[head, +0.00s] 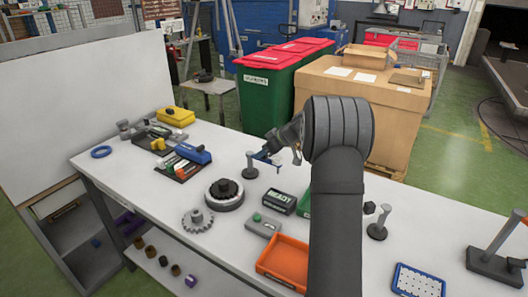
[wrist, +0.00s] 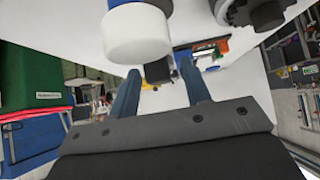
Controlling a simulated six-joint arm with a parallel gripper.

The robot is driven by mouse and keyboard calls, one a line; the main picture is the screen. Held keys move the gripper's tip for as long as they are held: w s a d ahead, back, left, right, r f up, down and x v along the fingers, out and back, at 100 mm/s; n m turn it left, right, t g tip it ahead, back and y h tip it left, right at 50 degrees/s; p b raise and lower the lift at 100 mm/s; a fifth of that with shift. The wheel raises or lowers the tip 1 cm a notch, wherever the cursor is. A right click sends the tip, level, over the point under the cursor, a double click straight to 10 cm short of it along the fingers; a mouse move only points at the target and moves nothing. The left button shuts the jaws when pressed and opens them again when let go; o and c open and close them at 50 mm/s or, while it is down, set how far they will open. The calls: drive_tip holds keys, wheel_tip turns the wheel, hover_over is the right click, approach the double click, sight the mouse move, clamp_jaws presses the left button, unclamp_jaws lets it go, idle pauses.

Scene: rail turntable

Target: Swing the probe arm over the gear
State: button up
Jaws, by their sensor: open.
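My gripper (head: 279,157) is open above the table, just right of a small grey post on a round base (head: 250,171). In the wrist view its two blue fingers (wrist: 158,72) are apart. A dark grey piece shows between or beyond them, and I cannot tell whether they touch it. A white cylinder with a blue end (wrist: 138,34) is close to the wrist camera; I cannot tell if it belongs to the probe arm. A black gear (head: 224,187) sits on a round grey turntable (head: 225,203). It also shows in the wrist view (wrist: 262,12). A loose silver gear (head: 197,221) lies nearby.
A black "READY" block (head: 279,202), a grey box with a green button (head: 263,226) and an orange tray (head: 284,263) stand right of the turntable. Tools and a blue-topped item (head: 193,153) lie toward the back left.

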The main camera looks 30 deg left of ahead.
drive_tip(key=shift+c, duration=0.4)
clamp_jaws()
drive_tip(key=shift+s, duration=0.1)
drive_tip(key=shift+s+a+m+t+h, duration=0.3)
drive_tip(key=shift+s+m+t, duration=0.35)
drive_tip(key=shift+m+t, duration=0.55)
drive_tip(key=shift+s+a+m+t+h, duration=0.25)
drive_tip(key=shift+s+m+t+h, duration=0.35)
drive_tip(key=shift+m, duration=0.95)
drive_tip(key=shift+s+a+m+t+h, duration=0.25)
drive_tip(key=shift+s+m+t, duration=0.5)
drive_tip(key=shift+m+t, duration=0.55)
drive_tip(key=shift+s+a+m, duration=0.15)
drive_tip(key=shift+m, duration=0.4)
drive_tip(key=shift+o, duration=0.4)
unclamp_jaws()
drive_tip(key=shift+f, duration=0.1)
